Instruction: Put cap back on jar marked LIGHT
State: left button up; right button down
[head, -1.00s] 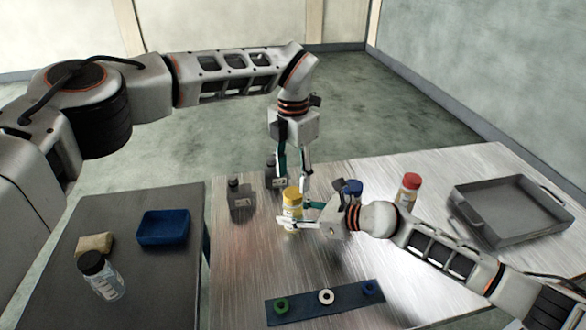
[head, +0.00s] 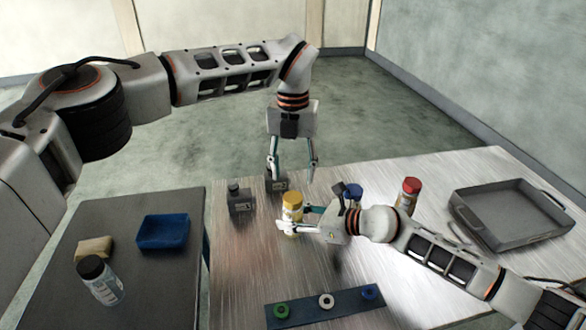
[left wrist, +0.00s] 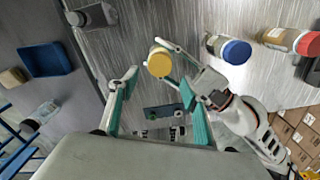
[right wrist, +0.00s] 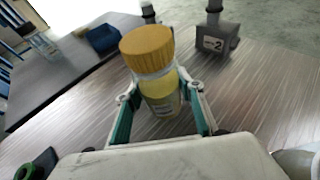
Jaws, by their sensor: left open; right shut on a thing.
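A jar with a yellow cap (head: 293,200) stands upright on the metal table. The cap sits on top of the jar, level as far as I can see; whether it is screwed tight I cannot tell. My right gripper (right wrist: 160,94) is shut around the jar's yellow body (right wrist: 162,106), below the cap. My left gripper (head: 292,178) is open and empty above the jar, fingers pointing down. In the left wrist view the yellow cap (left wrist: 160,62) shows near the fingertips, between the spread fingers. The jar's label is too small to read.
A blue-capped jar (left wrist: 234,50) and a red-capped jar (head: 410,192) stand to the right. A grey metal tray (head: 512,238) lies right. A blue strip with rings (head: 345,301) lies in front. A side table holds a blue tray (head: 163,232).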

aim_at(293, 197)
pick_arm(q)
notch_tip(293, 197, down, 8)
jog(key=shift+r, duration=0.15)
dwell(0.3)
jog(key=c, duration=1.2)
jog(key=o, duration=1.3)
